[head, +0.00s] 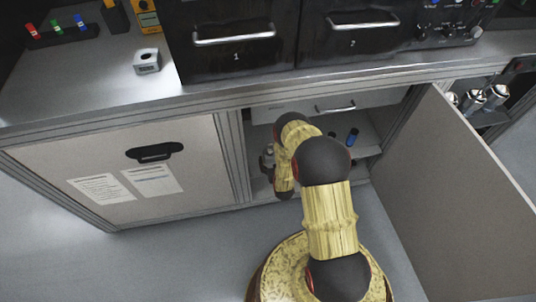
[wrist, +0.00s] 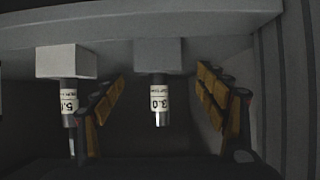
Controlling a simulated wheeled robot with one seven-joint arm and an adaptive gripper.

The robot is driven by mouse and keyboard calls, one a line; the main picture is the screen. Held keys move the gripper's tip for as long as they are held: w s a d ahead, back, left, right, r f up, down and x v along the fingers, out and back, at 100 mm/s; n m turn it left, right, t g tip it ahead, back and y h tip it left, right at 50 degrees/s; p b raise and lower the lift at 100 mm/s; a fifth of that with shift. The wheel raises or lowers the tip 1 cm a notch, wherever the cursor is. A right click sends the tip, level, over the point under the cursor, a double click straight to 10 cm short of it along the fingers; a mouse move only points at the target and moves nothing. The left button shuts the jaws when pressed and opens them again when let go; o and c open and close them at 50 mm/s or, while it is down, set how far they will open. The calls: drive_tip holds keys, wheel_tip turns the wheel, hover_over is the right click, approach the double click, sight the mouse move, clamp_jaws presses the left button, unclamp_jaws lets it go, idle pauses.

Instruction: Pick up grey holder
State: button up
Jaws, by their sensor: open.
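In the wrist view, a light grey block (wrist: 153,54) with a dark and silver cylindrical end and a white label reading "3.0" lies between the open fingers of my gripper (wrist: 160,78). A gap shows on both sides of it. A similar grey block (wrist: 66,62), labelled "5.0", is to the left, partly behind the left finger. I cannot tell which one is the grey holder. In the head view, my gripper (head: 267,160) is inside the open lower cabinet, partly hidden by my arm.
The cabinet's door (head: 450,190) stands open on the right, and a side wall (wrist: 292,90) is close right of my fingers. A blue cylinder (head: 352,137) stands inside. A small metal block (head: 147,62) sits on the worktop (head: 60,95). The floor at left is clear.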

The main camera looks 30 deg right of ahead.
sight(271, 155)
drive_tip(key=b+x, duration=0.3)
drive_tip(key=x, duration=0.3)
drive_tip(key=shift+w+d, duration=0.1)
drive_tip(key=shift+d, duration=0.05)
drive_tip(key=shift+r, duration=0.15)
drive_tip(key=shift+c, duration=1)
drive_tip(key=c, duration=1.1)
